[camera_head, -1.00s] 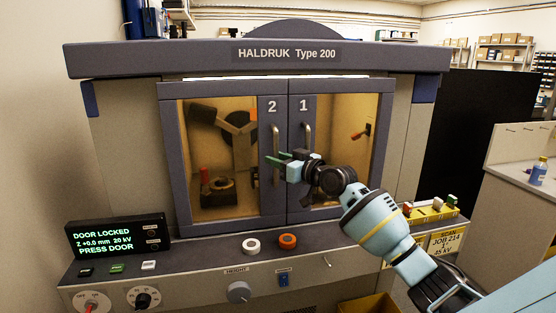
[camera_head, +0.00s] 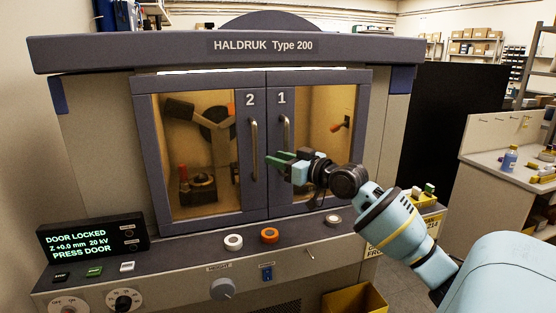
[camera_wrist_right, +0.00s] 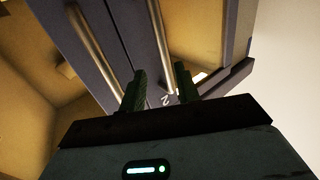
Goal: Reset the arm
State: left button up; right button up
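The HALDRUK Type 200 cabinet (camera_head: 400,52) has two closed doors, door 2 (camera_head: 250,205) with a handle (camera_head: 254,150) and door 1 (camera_head: 277,205) with a handle (camera_head: 285,133). Through the door 2 window, a pale angled arm (camera_head: 220,150) stands before a dark disc. The display (camera_head: 92,240) reads "DOOR LOCKED Z +0.0 mm 20 kV PRESS DOOR". My right gripper (camera_head: 274,160) is in front of the doors, near the lower end of handle 1. In the right wrist view its green fingers (camera_wrist_right: 161,87) are apart, with nothing held. My left gripper is out of view.
Below are a height knob (camera_head: 223,289), a blue switch (camera_head: 266,273) and dials. A yellow bin (camera_head: 357,300) is on the floor. A side bench (camera_head: 500,170) stands right.

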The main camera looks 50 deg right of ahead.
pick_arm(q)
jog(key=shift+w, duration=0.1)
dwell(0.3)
